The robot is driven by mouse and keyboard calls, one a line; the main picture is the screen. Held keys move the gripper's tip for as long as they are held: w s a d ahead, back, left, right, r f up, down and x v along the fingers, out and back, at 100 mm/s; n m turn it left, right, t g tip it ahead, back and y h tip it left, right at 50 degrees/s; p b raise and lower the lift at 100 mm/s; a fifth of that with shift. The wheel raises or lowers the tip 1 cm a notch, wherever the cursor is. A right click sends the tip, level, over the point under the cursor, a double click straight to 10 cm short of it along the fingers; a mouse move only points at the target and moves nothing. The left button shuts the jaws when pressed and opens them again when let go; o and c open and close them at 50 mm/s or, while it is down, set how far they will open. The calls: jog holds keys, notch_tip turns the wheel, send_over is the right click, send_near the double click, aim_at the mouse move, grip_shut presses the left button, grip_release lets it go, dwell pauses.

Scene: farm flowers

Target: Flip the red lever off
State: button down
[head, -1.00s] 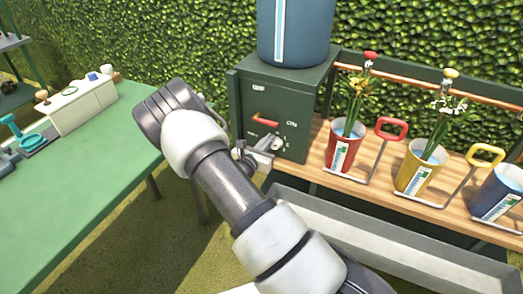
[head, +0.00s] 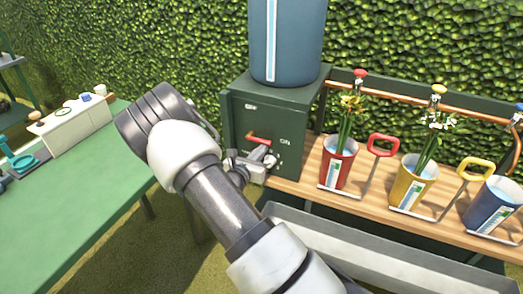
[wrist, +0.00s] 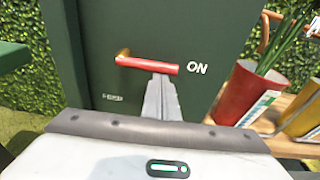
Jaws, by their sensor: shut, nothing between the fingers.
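The red lever (head: 259,139) is on the front of a dark green box (head: 285,105). It lies nearly level, its free end pointing right toward the ON label; an OFF label is higher up on the box. In the wrist view the lever (wrist: 150,65) runs from a brass pivot at left to a red end beside ON. My gripper (head: 264,154) is shut and empty, just below the lever's free end. In the wrist view the closed fingertips (wrist: 162,80) meet the lever's underside from below; whether they touch it I cannot tell.
A blue tank (head: 288,45) stands on the box. Right of it, a wooden bench (head: 310,172) holds red, yellow and blue buckets, the first two with flowers. A grey trough (head: 350,240) runs in front. A green table (head: 70,190) is at left.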

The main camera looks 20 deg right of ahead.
jog(key=shift+r+n+p, duration=0.25)
jog(key=shift+n+p, duration=0.05)
notch_tip(320, 180, up, 3)
jog(key=n+p, duration=0.3)
jog(key=p, duration=0.2)
jog(key=shift+n+g+h, duration=0.3)
jog(key=shift+n+h, duration=0.1)
jog(key=n+p, duration=0.1)
jog(key=r+n+p, duration=0.1)
jog(key=n+p, duration=0.1)
jog(key=shift+w+a+r+h, duration=0.25)
jog(key=shift+r+h, duration=0.05)
jog(key=shift+r, duration=0.1)
jog(key=n, duration=0.1)
jog(key=r+n+p, duration=0.1)
jog(key=shift+w+a+n, duration=0.3)
jog(key=shift+a+n, duration=0.05)
jog(key=shift+n, duration=0.05)
jog(key=n, duration=0.1)
jog(key=w+a+r+n+p, duration=0.1)
jog(key=n, duration=0.1)
jog(key=shift+h, duration=0.4)
jog(key=shift+w+a+r+p, duration=0.3)
jog(key=shift+w+a+r, duration=0.05)
jog(key=shift+w+a, duration=0.25)
jog(key=shift+w, duration=0.05)
